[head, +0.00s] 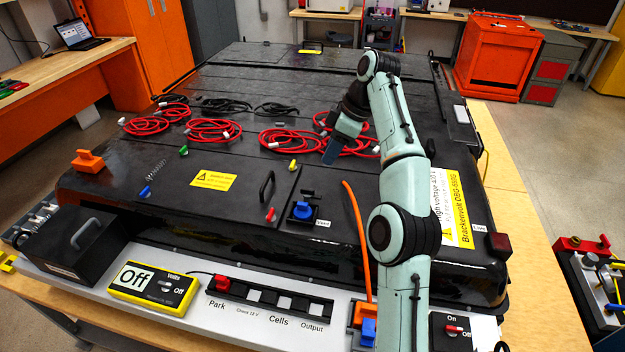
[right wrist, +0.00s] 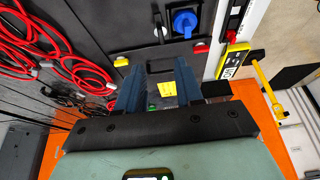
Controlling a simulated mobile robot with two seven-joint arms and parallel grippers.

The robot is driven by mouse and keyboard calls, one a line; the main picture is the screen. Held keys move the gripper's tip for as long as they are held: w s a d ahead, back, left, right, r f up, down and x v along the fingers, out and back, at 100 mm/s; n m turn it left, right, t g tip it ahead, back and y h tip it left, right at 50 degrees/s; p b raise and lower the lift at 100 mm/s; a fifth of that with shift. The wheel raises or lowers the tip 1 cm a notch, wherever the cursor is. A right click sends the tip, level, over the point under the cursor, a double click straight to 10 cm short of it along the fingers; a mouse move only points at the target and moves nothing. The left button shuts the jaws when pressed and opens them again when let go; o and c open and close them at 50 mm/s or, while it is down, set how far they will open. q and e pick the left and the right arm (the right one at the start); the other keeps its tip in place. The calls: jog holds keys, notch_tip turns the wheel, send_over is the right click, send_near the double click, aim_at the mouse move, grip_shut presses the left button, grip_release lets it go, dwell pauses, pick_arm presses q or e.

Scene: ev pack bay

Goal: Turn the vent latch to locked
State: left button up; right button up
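The vent latch (head: 303,210) is a blue knob on a dark plate at the front middle of the black pack lid, beside a small white label that seems to read Vent. It also shows in the right wrist view as a round blue knob (right wrist: 185,22) at the top. I cannot tell its locked or unlocked setting. My right gripper (head: 331,153) hangs above the lid, behind the latch and apart from it, near the red cable coils. In the right wrist view its two blue fingers (right wrist: 159,82) stand apart with nothing held between them. My left gripper is not in view.
Red cable coils (head: 212,130) lie on the lid (head: 130,205). A black handle (head: 267,187), a red clip (head: 270,214) and a yellow clip (head: 293,165) are near the latch. An orange cable (head: 357,235) runs down to its right. A yellow meter (head: 153,287) stands in front.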

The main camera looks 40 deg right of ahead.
aim_at(309, 189)
jog(key=b+x, duration=0.1)
jog(key=x, duration=1)
jog(key=shift+a+f, duration=0.3)
jog(key=shift+f, duration=0.4)
jog(key=shift+w+f, duration=0.25)
jog(key=shift+w, duration=0.1)
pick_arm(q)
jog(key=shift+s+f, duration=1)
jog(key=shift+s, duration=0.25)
pick_arm(e)
grip_shut()
